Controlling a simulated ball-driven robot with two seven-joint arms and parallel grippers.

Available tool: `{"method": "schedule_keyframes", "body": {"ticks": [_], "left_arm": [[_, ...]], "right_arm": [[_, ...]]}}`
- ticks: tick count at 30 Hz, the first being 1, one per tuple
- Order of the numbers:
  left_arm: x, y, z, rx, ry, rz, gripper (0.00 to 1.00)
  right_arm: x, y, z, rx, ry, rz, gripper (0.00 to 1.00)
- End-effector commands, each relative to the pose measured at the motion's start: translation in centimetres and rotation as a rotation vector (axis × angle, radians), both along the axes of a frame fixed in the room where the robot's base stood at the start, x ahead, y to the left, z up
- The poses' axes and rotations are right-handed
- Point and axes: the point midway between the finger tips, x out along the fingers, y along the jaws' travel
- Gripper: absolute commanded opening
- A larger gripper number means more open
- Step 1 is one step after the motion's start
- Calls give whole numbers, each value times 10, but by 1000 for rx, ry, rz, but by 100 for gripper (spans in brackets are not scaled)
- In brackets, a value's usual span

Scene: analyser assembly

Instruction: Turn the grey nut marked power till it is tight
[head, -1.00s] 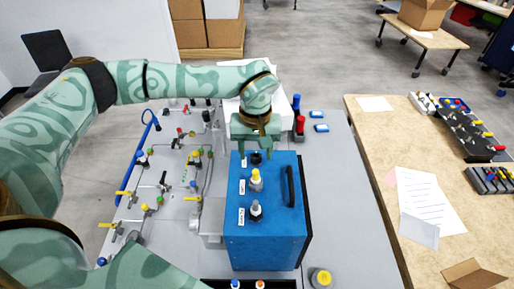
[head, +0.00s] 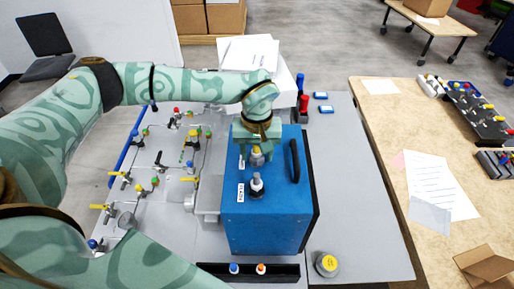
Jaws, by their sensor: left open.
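The blue analyser box (head: 265,232) stands on the grey bench with fittings in a row on its top. The near fitting is a grey nut (head: 257,187) with a dark base, upright beside a white label (head: 240,193); its print is too small to read surely, so I cannot confirm it says power. Behind it is a yellow-topped fitting (head: 257,151). My left gripper (head: 257,160) points down over the box, open, its fingers either side of the yellow-topped fitting; contact cannot be told. The gripper hides the far black fitting. My right gripper is out of view.
A panel of valves and tubing (head: 160,165) lies left of the box. A black handle (head: 295,160) rises on the box's right side. A black rack (head: 285,273) and a yellow-topped grey cap (head: 327,264) are in front. Bench right of the box is clear.

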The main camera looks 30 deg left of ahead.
Motion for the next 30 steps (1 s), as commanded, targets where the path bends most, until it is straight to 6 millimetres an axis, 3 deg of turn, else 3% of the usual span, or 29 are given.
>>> {"method": "schedule_keyframes", "body": {"ticks": [8, 12, 13, 17, 24, 30], "left_arm": [[0, 0, -1, 0, 0, 0, 49], [0, 0, -1, 0, 0, 0, 10], [0, 0, -1, 0, 0, 0, 8], [0, 0, 0, 1, 0, -29, 8], [0, 0, 3, 2, 0, -421, 8], [0, 0, 0, 1, 0, -554, 8]], "right_arm": [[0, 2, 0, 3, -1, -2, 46], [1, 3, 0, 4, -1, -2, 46], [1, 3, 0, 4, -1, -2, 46], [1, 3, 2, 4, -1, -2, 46], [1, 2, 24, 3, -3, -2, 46], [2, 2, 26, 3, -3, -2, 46]]}}
